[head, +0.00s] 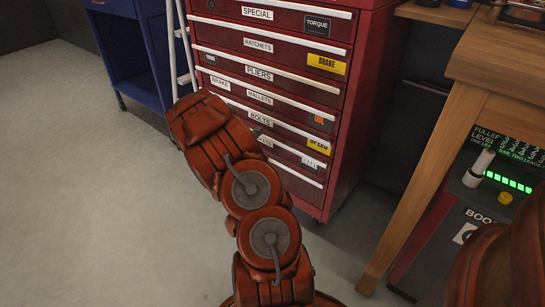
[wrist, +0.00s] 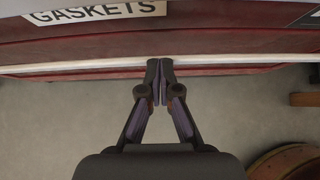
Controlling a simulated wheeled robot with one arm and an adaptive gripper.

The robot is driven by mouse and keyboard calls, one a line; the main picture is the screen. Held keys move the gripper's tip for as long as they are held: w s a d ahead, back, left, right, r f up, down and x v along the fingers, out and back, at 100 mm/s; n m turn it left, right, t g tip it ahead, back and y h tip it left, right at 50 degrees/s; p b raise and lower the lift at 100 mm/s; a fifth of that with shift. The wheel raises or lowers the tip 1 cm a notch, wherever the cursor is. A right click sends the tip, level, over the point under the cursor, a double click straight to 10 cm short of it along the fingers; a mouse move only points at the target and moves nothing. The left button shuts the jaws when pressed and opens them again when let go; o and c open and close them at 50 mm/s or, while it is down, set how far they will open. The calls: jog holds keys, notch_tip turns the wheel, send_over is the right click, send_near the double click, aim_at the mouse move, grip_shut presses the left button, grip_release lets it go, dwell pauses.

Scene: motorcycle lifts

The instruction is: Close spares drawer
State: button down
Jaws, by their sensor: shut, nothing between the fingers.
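A red drawer cabinet (head: 275,75) stands in the middle of the head view, with labelled drawers and pale handle strips. I can read labels such as SPECIAL, RATCHETS, PLIERS, MALLETS and BOLTS; no SPARES label is readable. My arm covers part of the lower drawers, and my gripper is hidden in the head view. In the wrist view my gripper (wrist: 160,68) is shut and empty, its tips overlapping a pale strip (wrist: 85,66) below a GASKETS label (wrist: 95,12) on a red drawer front. Whether they touch it, I cannot tell. No drawer clearly stands out.
A blue cart (head: 130,50) stands left of the cabinet, with white rails between them. A wooden bench (head: 500,65) and a dark unit with green lights (head: 508,180) are at the right. The grey floor (head: 85,200) at the left is clear.

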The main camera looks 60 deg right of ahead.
jog(key=shift+d, duration=0.15)
jog(key=a+f+p+v, duration=0.1)
jog(key=f+p+v, duration=0.1)
jog(key=v, duration=1.1)
jog(key=shift+a+p, duration=0.5)
jog(key=shift+p, duration=0.25)
jog(key=shift+w+r, duration=0.1)
jog(key=shift+w, duration=0.1)
